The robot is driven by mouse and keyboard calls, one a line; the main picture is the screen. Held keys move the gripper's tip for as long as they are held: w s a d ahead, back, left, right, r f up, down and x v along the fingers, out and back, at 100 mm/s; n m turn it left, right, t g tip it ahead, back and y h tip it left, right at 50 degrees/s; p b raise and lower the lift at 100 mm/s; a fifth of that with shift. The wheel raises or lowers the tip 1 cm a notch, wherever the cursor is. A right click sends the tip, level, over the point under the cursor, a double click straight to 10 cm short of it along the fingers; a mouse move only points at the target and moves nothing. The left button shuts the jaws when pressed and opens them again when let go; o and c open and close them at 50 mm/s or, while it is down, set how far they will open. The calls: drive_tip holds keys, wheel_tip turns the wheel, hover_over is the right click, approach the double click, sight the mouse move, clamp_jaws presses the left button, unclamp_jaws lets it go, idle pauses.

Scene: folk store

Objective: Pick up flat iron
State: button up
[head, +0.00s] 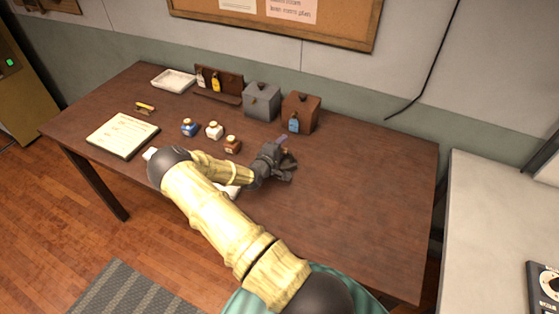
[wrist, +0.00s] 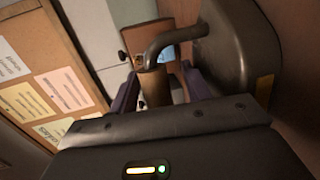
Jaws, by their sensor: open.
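The flat iron (wrist: 232,48) is a dark grey metal body with a curved bar handle, close up in the wrist view. My gripper (wrist: 160,88) is open, with one purple-grey finger on each side of the handle's end. I cannot tell whether either finger touches the handle. In the head view my gripper (head: 287,147) is low over the middle of the brown table. There the iron is hard to separate from the dark hand that covers it.
On the table (head: 350,200) stand a grey box (head: 262,102), a brown box (head: 302,112), small bottles (head: 214,131), a notepad (head: 122,135) and a white tray (head: 173,80). White items lie partly under my arm. The table's right side is clear.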

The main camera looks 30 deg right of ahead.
drive_tip(key=shift+a, duration=0.1)
drive_tip(key=c, duration=1)
clamp_jaws()
drive_tip(key=shift+w, duration=0.1)
drive_tip(key=shift+r, duration=0.15)
